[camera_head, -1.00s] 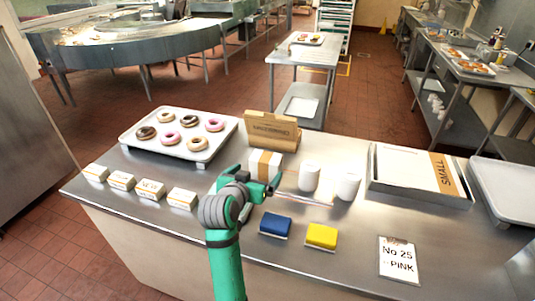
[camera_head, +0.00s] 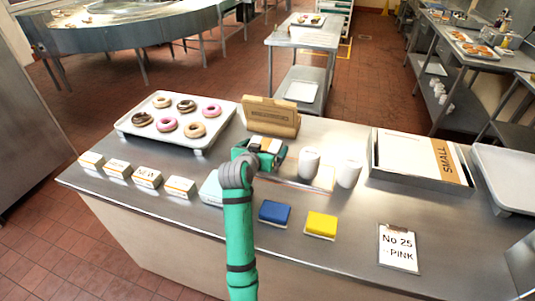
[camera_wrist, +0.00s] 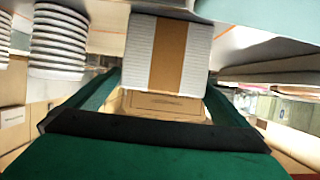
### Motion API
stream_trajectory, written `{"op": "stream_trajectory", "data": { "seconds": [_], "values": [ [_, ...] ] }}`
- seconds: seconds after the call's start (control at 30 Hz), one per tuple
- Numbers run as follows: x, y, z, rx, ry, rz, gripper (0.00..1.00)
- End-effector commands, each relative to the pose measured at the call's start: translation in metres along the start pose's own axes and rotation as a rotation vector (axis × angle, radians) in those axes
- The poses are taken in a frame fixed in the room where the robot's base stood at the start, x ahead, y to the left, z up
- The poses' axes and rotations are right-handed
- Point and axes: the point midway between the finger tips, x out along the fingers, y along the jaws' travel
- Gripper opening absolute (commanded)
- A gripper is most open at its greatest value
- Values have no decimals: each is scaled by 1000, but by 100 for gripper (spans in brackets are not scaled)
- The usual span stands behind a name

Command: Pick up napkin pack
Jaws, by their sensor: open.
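The napkin pack (camera_head: 266,143) is a white block with a brown band, standing on the steel counter in front of the brown cardboard box. In the wrist view the pack (camera_wrist: 168,55) fills the top centre, its layered white sides showing either side of the band. My gripper (camera_head: 267,155) is at the pack, with its jaws open. In the wrist view its green fingers (camera_wrist: 163,92) lie to either side of the pack's lower end. I cannot tell whether they touch it. The arm and gripper hide the pack's lower part in the head view.
Two white cup stacks (camera_head: 308,163) (camera_head: 348,173) stand close right of the gripper. The cardboard box (camera_head: 271,116) is just behind. A donut tray (camera_head: 199,151), small labelled boxes (camera_head: 147,177), blue (camera_head: 275,212) and yellow (camera_head: 321,225) sponges and a grey tray (camera_head: 421,179) surround it.

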Motion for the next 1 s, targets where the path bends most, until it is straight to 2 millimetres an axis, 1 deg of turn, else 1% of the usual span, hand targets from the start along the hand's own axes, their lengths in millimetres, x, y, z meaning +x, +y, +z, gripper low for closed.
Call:
{"op": "stream_trajectory", "data": {
  "seconds": [0.03, 0.13, 0.4, 0.57, 0.6, 0.87, 1.0],
  "values": [
    [6, -2, -1, 0, 1, -2, 100],
    [13, -2, -1, -1, 1, -3, 100],
    [17, 3, -1, 1, 2, 2, 100],
    [17, 4, -2, 2, 2, 4, 62],
    [17, 4, -2, 2, 1, 4, 60],
    [16, 4, -3, 2, 2, 4, 60],
    [14, 3, -8, 3, 3, 3, 60]
  ]
}}
